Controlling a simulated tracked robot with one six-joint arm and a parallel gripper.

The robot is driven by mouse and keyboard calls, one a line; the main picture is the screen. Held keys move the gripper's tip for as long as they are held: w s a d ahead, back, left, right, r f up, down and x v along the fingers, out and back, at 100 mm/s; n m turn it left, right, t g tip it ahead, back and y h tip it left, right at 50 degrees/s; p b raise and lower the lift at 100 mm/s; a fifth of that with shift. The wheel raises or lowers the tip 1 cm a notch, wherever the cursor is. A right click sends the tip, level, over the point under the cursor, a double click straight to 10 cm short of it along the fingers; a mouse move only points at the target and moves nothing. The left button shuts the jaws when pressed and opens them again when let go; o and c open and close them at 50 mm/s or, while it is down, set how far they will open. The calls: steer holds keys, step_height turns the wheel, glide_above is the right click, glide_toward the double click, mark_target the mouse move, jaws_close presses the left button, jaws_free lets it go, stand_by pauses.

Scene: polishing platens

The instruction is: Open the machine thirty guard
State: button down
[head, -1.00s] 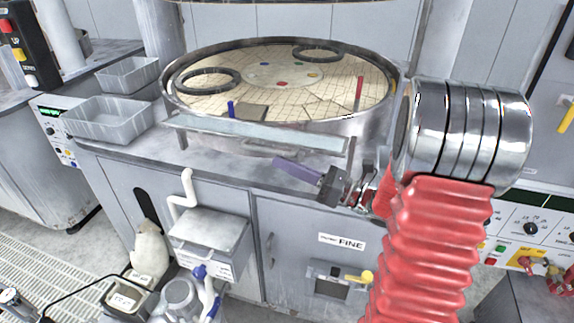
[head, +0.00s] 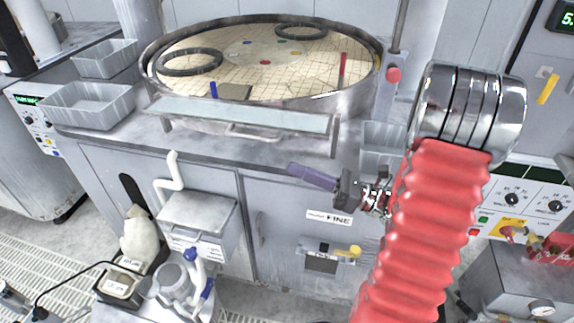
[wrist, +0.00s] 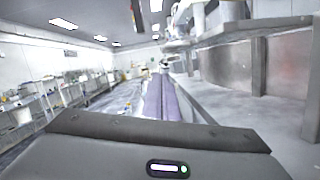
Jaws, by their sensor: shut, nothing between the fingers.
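A clear guard panel (head: 240,115) runs along the front of the round polishing machine (head: 262,58) in the head view. It lies low and nearly flat, with a bar handle (head: 256,132) on its front edge. I cannot read a machine number; a label on the cabinet below says FINE. My gripper (head: 292,167) has purple fingers, shut and empty. In the head view it shows below and right of the handle, in front of the cabinet, apart from the guard. The shut fingers (wrist: 160,97) also show in the wrist view, pointing along a grey bench edge. The guard is not clearly seen there.
Two grey trays (head: 88,104) stand on the bench at left. A red-knobbed post (head: 393,74) rises right of the platen. Below are a grey box (head: 198,222), a white bent pipe (head: 172,170) and a yellow-handled cabinet latch (head: 354,251). A control panel (head: 515,205) is at right.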

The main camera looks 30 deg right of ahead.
steer(key=shift+v, duration=1)
